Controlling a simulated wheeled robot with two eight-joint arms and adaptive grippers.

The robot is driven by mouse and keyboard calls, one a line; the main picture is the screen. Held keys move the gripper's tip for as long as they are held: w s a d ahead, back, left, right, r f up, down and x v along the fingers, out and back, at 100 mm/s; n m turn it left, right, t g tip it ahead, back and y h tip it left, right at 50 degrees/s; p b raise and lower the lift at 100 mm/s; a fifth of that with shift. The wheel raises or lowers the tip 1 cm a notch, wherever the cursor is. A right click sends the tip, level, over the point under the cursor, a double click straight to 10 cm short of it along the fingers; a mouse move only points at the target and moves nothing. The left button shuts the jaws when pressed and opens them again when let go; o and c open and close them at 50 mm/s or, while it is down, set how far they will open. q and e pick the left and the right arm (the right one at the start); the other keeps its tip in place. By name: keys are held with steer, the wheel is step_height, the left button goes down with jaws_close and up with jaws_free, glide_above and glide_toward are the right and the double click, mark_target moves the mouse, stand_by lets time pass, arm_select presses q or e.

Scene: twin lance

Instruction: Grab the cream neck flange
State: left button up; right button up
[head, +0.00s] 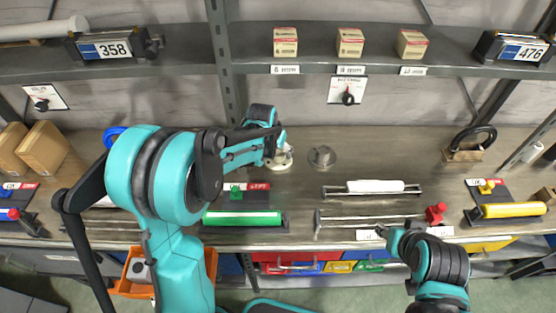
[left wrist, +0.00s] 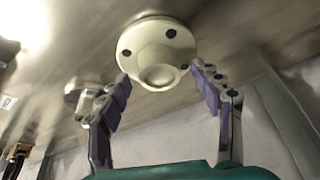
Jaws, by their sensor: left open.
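The cream neck flange (head: 283,163) stands on the workbench, partly covered by my left gripper (head: 276,146) in the head view. In the left wrist view the flange (left wrist: 150,38) is a round cream disc with dark bolt holes and a raised neck. My left gripper (left wrist: 163,76) is open, its two purple-padded fingers reaching toward the flange's near side, with the neck between the finger lines. I cannot tell whether they touch it. My right gripper (head: 384,232) is low at the bench's front edge; its fingers are too small to read.
A grey metal flange (head: 321,157) stands just right of the cream one. A white roller (head: 376,187), a green roller (head: 242,218) and a rail with a red knob (head: 435,214) lie nearer the front. A shelf with small boxes (head: 350,43) runs above the bench.

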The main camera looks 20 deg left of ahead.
arm_select(q)
steer(key=shift+x, duration=0.9)
steer(key=shift+r, duration=0.15)
steer(key=shift+c, duration=0.7)
steer(key=shift+s, duration=0.1)
steer(key=c, duration=1.2)
steer(key=shift+r, duration=0.15)
